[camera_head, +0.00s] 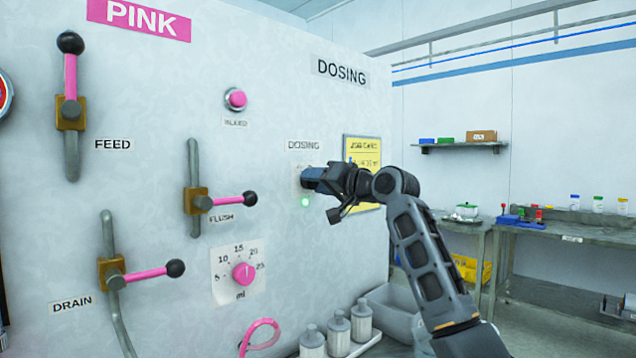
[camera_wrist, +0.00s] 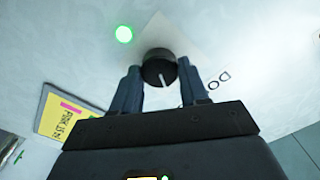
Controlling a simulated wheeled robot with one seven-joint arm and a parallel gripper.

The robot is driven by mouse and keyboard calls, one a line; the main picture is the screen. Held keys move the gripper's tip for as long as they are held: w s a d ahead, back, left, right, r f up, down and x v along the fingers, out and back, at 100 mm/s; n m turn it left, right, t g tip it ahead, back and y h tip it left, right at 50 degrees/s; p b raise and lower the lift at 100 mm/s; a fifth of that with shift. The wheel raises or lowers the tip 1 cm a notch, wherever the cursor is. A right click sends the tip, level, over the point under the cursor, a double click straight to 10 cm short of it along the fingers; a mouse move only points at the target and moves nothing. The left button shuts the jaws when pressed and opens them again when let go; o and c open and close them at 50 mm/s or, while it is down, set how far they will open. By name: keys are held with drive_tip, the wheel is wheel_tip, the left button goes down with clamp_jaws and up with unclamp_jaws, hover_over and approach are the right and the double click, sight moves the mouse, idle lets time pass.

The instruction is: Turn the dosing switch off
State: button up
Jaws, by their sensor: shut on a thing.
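The dosing switch is a round black knob (camera_wrist: 159,69) with a white pointer line, set on a pale plate on the panel, seen in the wrist view. My gripper (camera_wrist: 158,78) is shut on the knob, one finger on each side of it. In the head view my gripper (camera_head: 308,178) reaches the panel just under the small DOSING label (camera_head: 304,145) and hides the knob. A green lamp (camera_head: 305,202) glows below the switch; it also shows lit in the wrist view (camera_wrist: 124,34).
A yellow job card (camera_head: 362,152) hangs right beside my gripper. To the left are the pink FLUSH lever (camera_head: 228,199), the ml dial (camera_head: 243,273) and the BLEED button (camera_head: 237,99). Several bottles (camera_head: 338,331) and a grey bin (camera_head: 393,311) stand below.

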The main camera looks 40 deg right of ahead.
drive_tip(key=c, duration=0.4)
drive_tip(key=shift+o, duration=0.2)
drive_tip(key=shift+n+b, duration=0.3)
drive_tip(key=shift+n, duration=0.1)
drive_tip(key=n+b, duration=0.6)
drive_tip(key=n, duration=0.5)
idle(0.3)
drive_tip(key=o, duration=1.1)
drive_tip(key=shift+a, duration=0.1)
drive_tip(key=shift+c, duration=0.2)
